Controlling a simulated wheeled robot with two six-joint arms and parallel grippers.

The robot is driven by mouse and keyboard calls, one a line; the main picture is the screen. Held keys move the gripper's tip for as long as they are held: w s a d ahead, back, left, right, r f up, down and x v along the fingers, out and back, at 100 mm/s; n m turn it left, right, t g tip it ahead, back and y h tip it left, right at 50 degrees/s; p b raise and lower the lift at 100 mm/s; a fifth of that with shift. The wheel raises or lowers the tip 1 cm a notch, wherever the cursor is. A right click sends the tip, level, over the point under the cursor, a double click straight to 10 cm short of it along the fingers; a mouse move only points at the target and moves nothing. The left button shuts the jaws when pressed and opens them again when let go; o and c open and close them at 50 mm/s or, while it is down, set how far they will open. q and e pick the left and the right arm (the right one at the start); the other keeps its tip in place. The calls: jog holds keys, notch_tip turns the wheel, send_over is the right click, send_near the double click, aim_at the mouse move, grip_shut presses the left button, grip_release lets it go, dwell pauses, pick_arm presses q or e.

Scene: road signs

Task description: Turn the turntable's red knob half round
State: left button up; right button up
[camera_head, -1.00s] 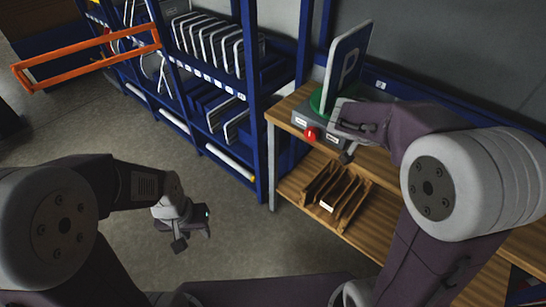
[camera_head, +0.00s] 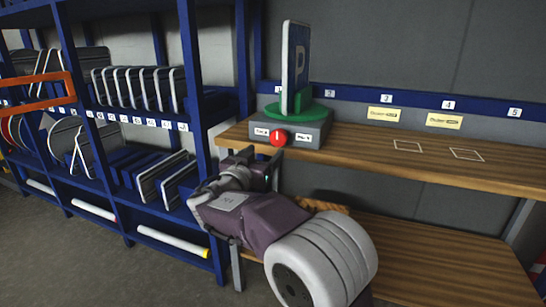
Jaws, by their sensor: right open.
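The red knob (camera_head: 278,138) is on the front face of the grey turntable base (camera_head: 310,131), between two small white labels. A white line on the knob stands about upright. On top, the green turntable disc (camera_head: 297,110) carries a blue parking sign with a white rim (camera_head: 296,66), seen nearly edge-on. My right gripper (camera_head: 256,168) is open and empty, just below and left of the knob, apart from it. My right forearm hides part of the shelf edge and what lies below. My left gripper is out of view.
The wooden shelf (camera_head: 420,154) runs right with white outlined squares and numbered labels behind it. A blue rack (camera_head: 190,70) with several sign plates stands left. An orange frame (camera_head: 40,92) is at far left. A lower wooden shelf (camera_head: 450,262) lies beneath.

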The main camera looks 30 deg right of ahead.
aim_at(277, 140)
jog(key=x, duration=0.9)
jog(key=shift+d, duration=0.15)
